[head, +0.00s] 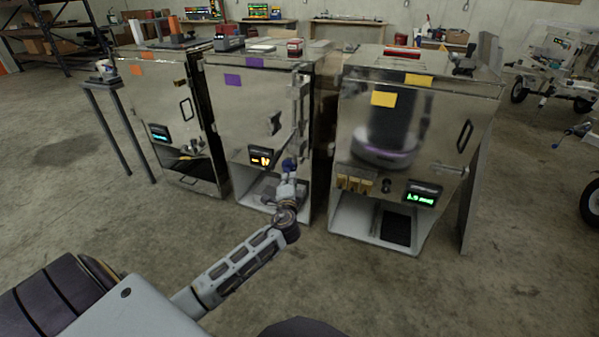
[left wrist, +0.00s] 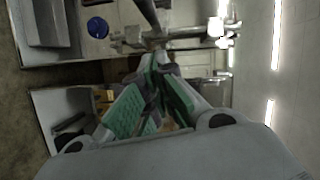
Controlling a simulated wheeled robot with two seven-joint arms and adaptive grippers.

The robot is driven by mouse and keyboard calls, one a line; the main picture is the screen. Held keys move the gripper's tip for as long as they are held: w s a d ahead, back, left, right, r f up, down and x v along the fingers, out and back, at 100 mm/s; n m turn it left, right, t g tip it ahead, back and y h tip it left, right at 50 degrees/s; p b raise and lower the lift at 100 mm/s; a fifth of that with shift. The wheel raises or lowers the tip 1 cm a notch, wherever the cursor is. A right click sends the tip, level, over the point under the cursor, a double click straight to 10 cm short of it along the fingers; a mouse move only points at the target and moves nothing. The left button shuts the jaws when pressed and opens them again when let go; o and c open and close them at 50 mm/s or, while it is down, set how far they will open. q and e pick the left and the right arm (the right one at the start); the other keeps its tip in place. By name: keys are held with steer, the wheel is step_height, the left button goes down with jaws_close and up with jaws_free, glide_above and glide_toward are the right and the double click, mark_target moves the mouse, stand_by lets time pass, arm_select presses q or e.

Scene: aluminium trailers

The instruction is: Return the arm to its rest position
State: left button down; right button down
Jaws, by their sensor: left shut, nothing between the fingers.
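My left arm (head: 238,266) reaches out from the lower left, toward the front of the middle metal cabinet (head: 238,110). My left gripper (head: 288,178) is at the lower right part of that cabinet's front, over its open lower bay. It is shut and empty. In the left wrist view its green-padded fingers (left wrist: 158,70) come together at the tips. A round blue knob (head: 289,164) shows just above the fingertips in the head view. I cannot tell whether the fingers touch the cabinet. My right gripper is not in view.
A left cabinet (head: 165,95) and a right cabinet (head: 405,130) stand close on either side. The right one has a green display (head: 422,198) and an open lower bay. A small stand (head: 105,85) is at the left. The concrete floor in front is clear.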

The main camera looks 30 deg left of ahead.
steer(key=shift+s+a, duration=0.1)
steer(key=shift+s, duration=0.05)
